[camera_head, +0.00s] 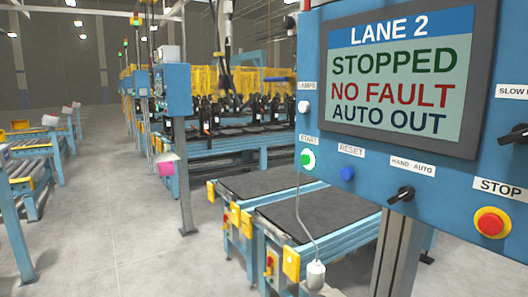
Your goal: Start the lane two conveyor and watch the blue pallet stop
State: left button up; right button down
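The blue lane 2 control panel (313,40) fills the right of the head view. Its screen (400,78) reads LANE 2, STOPPED, NO FAULT, AUTO OUT. The green START button (308,159) is at its lower left, with the blue RESET button (347,173) to the right. A black HAND/AUTO switch (401,194) and the red STOP button (491,222) sit further right. Two dark conveyor beds (320,217) run below and behind the panel; I cannot tell which is lane two. I cannot make out a blue pallet. Neither of my grippers is in view.
A white pendant (316,273) hangs on a cable before the conveyors. A blue post with a box (174,90) stands left of them. Roller conveyors (35,170) line the far left. The grey floor aisle (110,210) between is clear.

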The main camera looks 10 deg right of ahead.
aim_at(305, 160)
jog(key=i+j, duration=0.35)
jog(key=i+j+z, duration=0.1)
jog(key=i+j, duration=0.25)
jog(key=j, duration=0.2)
